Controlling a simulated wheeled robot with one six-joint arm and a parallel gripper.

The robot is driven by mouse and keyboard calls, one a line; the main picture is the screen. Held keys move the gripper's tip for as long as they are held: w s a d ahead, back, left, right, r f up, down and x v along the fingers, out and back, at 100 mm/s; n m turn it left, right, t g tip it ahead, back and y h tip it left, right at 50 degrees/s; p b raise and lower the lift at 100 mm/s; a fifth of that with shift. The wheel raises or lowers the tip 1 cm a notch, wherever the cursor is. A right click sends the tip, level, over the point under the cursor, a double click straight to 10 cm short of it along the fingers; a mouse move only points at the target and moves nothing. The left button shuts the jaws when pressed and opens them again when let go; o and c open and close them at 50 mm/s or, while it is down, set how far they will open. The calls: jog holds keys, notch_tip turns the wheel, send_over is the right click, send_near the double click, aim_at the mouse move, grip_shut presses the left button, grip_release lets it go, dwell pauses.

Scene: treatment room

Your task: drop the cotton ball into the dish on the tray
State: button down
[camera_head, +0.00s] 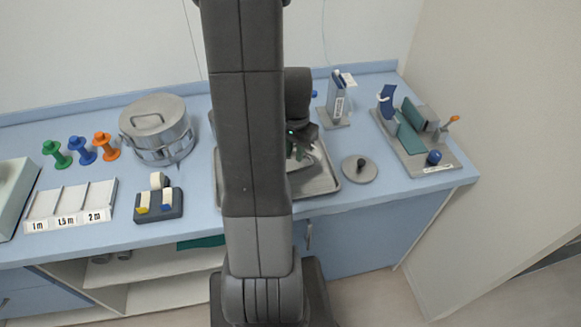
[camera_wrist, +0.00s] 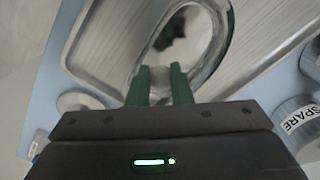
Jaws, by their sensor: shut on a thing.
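The metal tray (camera_head: 326,183) lies on the blue counter, partly hidden behind my arm. In the wrist view the tray (camera_wrist: 95,45) fills the upper part, and a shiny steel dish (camera_wrist: 215,50) with a dark reflection inside stands on it. My gripper (camera_head: 300,148) is over the tray; in the wrist view its green fingers (camera_wrist: 160,82) point at the dish's near part. They are shut on a small pale thing, the cotton ball (camera_wrist: 160,76), seen between the fingertips. The height above the dish is hard to tell. The dish is mostly hidden in the head view.
A round lid (camera_head: 358,170) with a dark knob lies right of the tray. A steel drum (camera_head: 157,128) and a dark block (camera_head: 158,207) stand to the left. A grey board (camera_head: 413,150) with several items is at the right. A "SPARE" container (camera_wrist: 298,122) shows in the wrist view.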

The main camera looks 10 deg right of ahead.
jog(key=shift+f+b, duration=0.35)
jog(key=shift+f, duration=0.55)
jog(key=c, duration=1.2)
grip_release()
jog(key=shift+c, duration=0.2)
jog(key=shift+r, duration=0.15)
notch_tip(320, 180, up, 14)
jog(key=shift+f, duration=0.2)
